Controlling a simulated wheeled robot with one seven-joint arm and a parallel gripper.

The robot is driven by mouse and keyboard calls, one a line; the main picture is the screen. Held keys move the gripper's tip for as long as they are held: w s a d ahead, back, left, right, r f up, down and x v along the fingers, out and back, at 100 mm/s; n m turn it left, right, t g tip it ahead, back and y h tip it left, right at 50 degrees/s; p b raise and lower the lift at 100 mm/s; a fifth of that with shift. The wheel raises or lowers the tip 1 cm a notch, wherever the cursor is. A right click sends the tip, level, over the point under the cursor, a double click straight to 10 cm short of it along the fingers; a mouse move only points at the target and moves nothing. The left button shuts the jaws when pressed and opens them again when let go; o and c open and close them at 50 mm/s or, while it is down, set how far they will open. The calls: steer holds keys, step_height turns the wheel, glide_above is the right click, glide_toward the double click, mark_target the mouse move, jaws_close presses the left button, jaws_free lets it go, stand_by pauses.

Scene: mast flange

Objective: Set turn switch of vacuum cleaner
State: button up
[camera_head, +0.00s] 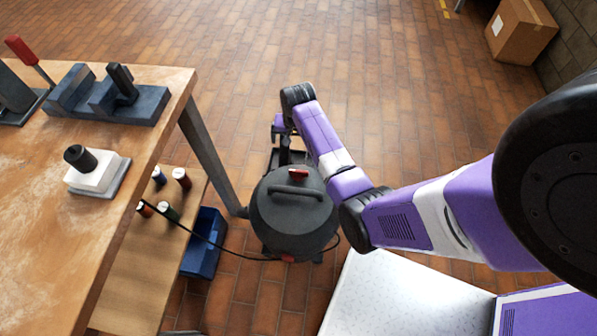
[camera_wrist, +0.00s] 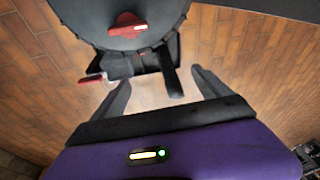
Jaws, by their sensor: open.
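The vacuum cleaner (camera_head: 290,222) is a dark round canister standing on the floor beside the workbench, with a bar handle across its lid. Its red turn switch (camera_head: 298,173) sits on the lid's far side. In the wrist view the switch (camera_wrist: 127,25) is a red knob with a pale mark, near the top of the picture. My gripper (camera_wrist: 160,77) is open, with nothing held between its fingers. The fingers point toward the vacuum cleaner (camera_wrist: 85,12) and are apart from the switch. In the head view my gripper (camera_head: 289,152) is just beyond the canister, partly hidden.
The workbench (camera_head: 120,225) stands at the left with a vise (camera_head: 110,95) on it. A blue bin (camera_head: 203,245) is below. A dark cable runs from the shelf to the vacuum cleaner. A cardboard box (camera_head: 520,30) is far right. The tiled floor beyond the vacuum is clear.

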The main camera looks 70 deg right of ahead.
steer(key=m+g+y, duration=0.1)
steer(key=g+y, duration=0.1)
glide_above(299, 171)
step_height(299, 171, down, 2)
steer(key=shift+w+f, duration=0.1)
steer(key=shift+f, duration=0.1)
step_height(299, 171, down, 8)
steer(key=shift+r+b, duration=0.15)
steer(key=shift+b, duration=0.9)
steer(key=c, duration=1.4)
steer(key=shift+o, duration=0.2)
